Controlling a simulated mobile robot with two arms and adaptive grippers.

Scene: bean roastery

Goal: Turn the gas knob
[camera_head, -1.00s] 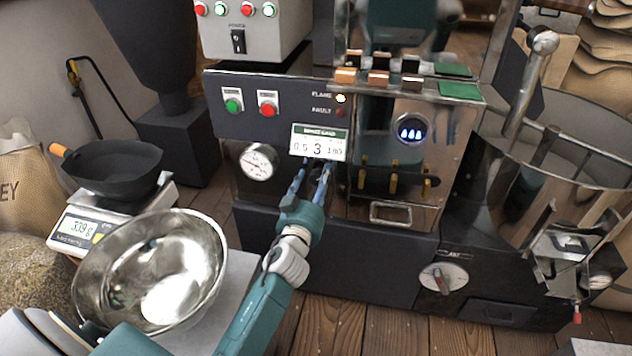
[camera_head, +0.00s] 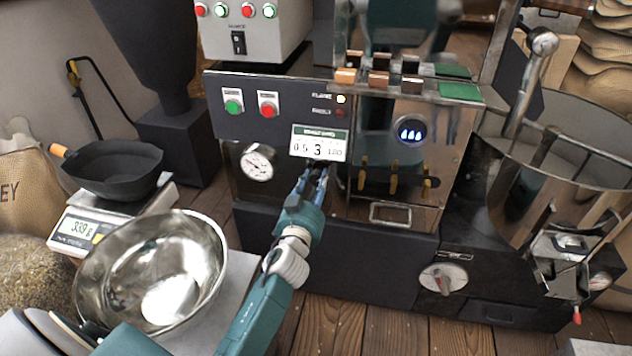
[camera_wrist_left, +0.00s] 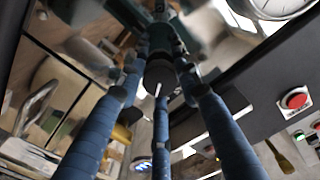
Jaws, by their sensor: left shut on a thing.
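The gas knob (camera_wrist_left: 160,72) is a dark round knob with a white pointer line, seen between the fingers in the left wrist view. In the head view it sits below the white scale card (camera_head: 318,143) on the roaster's front panel and is mostly hidden by my fingers. My left gripper (camera_head: 319,170) reaches up to the panel, its blue fingers shut on the knob. In the wrist view the fingers (camera_wrist_left: 160,100) surround the knob. My right gripper is not in view.
A pressure gauge (camera_head: 257,162) is left of the knob, with green (camera_head: 233,106) and red (camera_head: 268,104) buttons above. A metal handle (camera_head: 390,213) is to the right. A steel bowl (camera_head: 150,270) and a scale (camera_head: 85,228) stand at left.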

